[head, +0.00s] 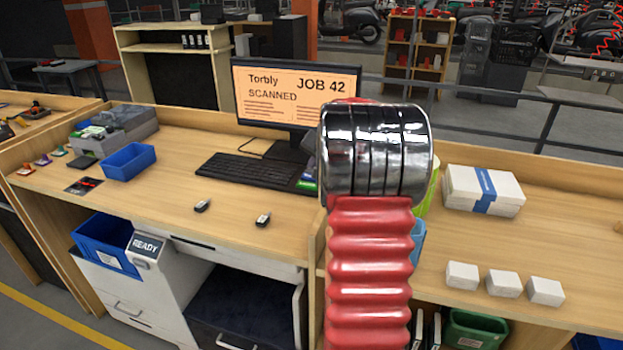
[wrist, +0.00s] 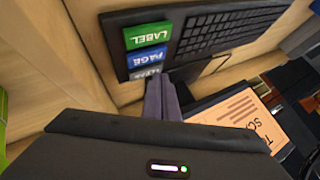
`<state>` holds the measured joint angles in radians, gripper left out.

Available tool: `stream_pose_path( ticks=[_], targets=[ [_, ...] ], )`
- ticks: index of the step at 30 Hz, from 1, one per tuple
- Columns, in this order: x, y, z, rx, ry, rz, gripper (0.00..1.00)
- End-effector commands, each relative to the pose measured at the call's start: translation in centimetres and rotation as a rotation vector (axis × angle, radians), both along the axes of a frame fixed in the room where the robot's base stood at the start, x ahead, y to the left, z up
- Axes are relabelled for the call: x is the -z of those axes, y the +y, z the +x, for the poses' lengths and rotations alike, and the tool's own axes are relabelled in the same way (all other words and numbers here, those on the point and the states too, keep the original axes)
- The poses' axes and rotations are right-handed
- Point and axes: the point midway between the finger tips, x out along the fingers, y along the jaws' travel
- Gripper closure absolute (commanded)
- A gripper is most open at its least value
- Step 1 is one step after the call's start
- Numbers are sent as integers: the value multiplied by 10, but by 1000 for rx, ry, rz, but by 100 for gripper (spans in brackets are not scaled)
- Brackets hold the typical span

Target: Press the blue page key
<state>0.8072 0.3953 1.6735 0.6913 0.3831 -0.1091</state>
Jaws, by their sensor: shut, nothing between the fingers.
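The blue page key (wrist: 146,58), with white lettering, shows in the wrist view between the green label key (wrist: 147,34) and a grey key (wrist: 150,76). These keys sit at one end of the black keyboard (wrist: 222,30). My gripper (wrist: 162,84) is shut and empty; its dark fingertips are close to the blue and grey keys, and contact cannot be told. The grey key is partly hidden.
The monitor (head: 297,93) stands behind the keyboard and reads "JOB 42 SCANNED". A blue bin (head: 130,161) stands left on the wooden bench. Two small dark items (head: 263,220) lie in front. White boxes (head: 484,192) are at the right. The bench before the keyboard is mostly clear.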

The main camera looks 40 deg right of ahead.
Motion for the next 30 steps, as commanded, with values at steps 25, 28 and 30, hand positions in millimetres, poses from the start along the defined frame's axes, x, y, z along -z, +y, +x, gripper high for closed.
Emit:
stream_pose_path(
  ticks=[25,28,30],
  targets=[
    [16,0,0,1,1,1,100],
    [16,0,0,1,1,1,100],
    [16,0,0,1,1,1,100]
  ],
)
